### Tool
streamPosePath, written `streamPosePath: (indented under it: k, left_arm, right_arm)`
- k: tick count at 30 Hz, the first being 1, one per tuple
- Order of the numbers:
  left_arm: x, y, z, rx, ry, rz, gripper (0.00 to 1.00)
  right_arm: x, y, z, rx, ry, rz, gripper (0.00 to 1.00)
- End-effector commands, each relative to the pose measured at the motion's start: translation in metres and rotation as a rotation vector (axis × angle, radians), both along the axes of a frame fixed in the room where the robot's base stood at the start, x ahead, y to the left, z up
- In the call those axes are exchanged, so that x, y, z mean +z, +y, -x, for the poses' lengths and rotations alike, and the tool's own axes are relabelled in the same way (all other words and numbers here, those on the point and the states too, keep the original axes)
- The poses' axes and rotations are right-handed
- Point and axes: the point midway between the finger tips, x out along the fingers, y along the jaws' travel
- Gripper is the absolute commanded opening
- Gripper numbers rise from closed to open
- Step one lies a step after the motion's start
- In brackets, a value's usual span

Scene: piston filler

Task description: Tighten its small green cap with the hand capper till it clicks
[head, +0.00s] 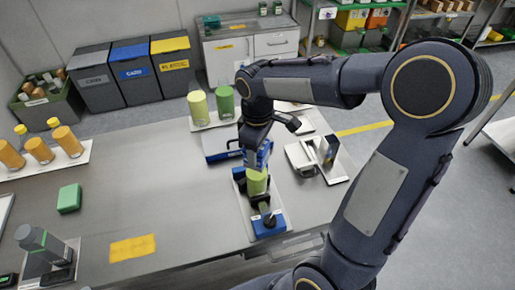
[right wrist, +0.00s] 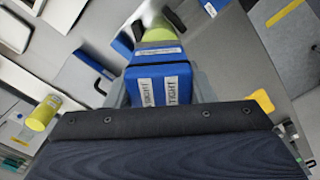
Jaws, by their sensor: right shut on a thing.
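My right gripper (head: 256,148) is shut on a blue block-shaped tool, which I take to be the hand capper (head: 262,157). In the right wrist view the tool (right wrist: 160,86) sits between the fingers and carries white labels. A yellow-green bottle (head: 257,183) stands upright in a dark holder with a blue base (head: 268,224), directly below the tool. Part of the bottle (right wrist: 158,34) shows beyond the tool in the right wrist view. The small green cap is hidden; I cannot tell whether the tool touches it. My left gripper is not in view.
A yellow-green container (head: 198,108) and a green one (head: 225,101) stand on a white tray behind. Orange bottles (head: 68,141) stand at far left. A green block (head: 69,198), yellow mat (head: 132,249) and grey device (head: 42,243) lie left. A metal device (head: 300,157) stands close right.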

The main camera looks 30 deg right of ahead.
Motion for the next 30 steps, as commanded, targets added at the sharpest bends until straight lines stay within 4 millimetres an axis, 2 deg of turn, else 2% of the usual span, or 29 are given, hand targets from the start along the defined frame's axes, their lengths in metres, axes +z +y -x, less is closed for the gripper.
streamPosePath:
  k: [3,6,30]
  left_arm:
    - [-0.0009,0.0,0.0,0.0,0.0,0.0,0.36]
    - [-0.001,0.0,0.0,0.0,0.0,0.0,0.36]
    - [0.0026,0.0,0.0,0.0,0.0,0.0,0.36]
  right_arm:
    - [0.0002,0.0001,0.0,-0.149,-0.001,0.0,0.17]
    - [0.0004,0.0004,0.0002,-0.208,-0.001,0.0,0.17]
    - [0.0032,0.0002,0.0003,-0.214,0.0,0.0,0.17]
